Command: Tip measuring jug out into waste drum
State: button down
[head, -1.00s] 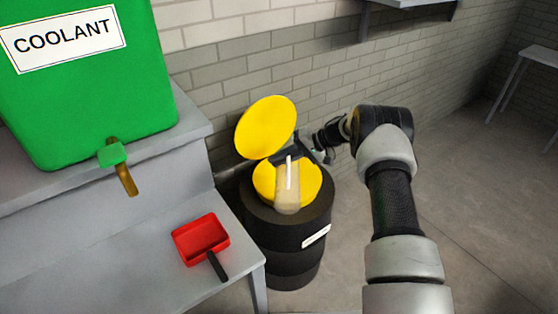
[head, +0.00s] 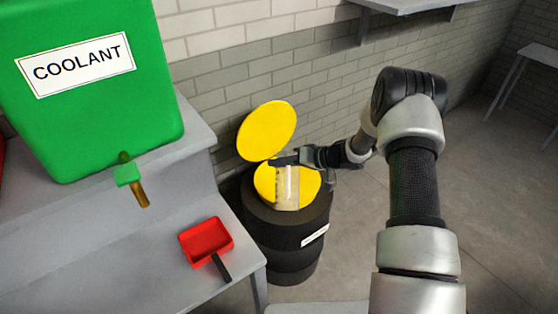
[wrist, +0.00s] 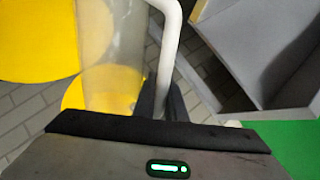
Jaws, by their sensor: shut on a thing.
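The measuring jug (head: 287,188) is clear, with a white handle (wrist: 168,50) that shows in the wrist view. My gripper (wrist: 161,103) is shut on that handle. In the head view the gripper (head: 290,161) is at the jug's upper end, over the waste drum. The waste drum (head: 285,240) is black with a yellow top opening (head: 308,183) and a raised round yellow lid (head: 267,130). The jug is in front of the yellow opening; I cannot tell its exact tilt or whether it holds liquid.
A grey bench (head: 110,265) stands left of the drum, with a red scoop (head: 206,240) near its edge. A green coolant tank (head: 95,90) with a tap sits on the higher shelf. A wall shelf (head: 410,5) is at the top.

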aim_at(279, 175)
jog(key=shift+s+r+n+t+b, duration=0.1)
jog(key=shift+s+n+t+b, duration=0.5)
jog(key=shift+b, duration=0.3)
jog(key=n+t+b, duration=0.1)
jog(key=b, duration=0.2)
jog(key=s+n+t+b, duration=0.1)
jog(key=b, duration=0.2)
jog(key=shift+f+y+b, duration=0.25)
jog(key=shift+y+b, duration=0.05)
jog(key=shift+y, duration=0.1)
jog(key=f+n+t+b, duration=0.1)
jog(key=b, duration=0.3)
jog(key=f+n+t+y+b, duration=0.1)
jog(key=n+b, duration=0.1)
jog(key=b, duration=0.3)
jog(key=shift+w+f, duration=0.35)
jog(key=shift+w+f+n+y+b, duration=0.15)
jog(key=shift+n+y+b, duration=0.35)
jog(key=shift+b, duration=0.7)
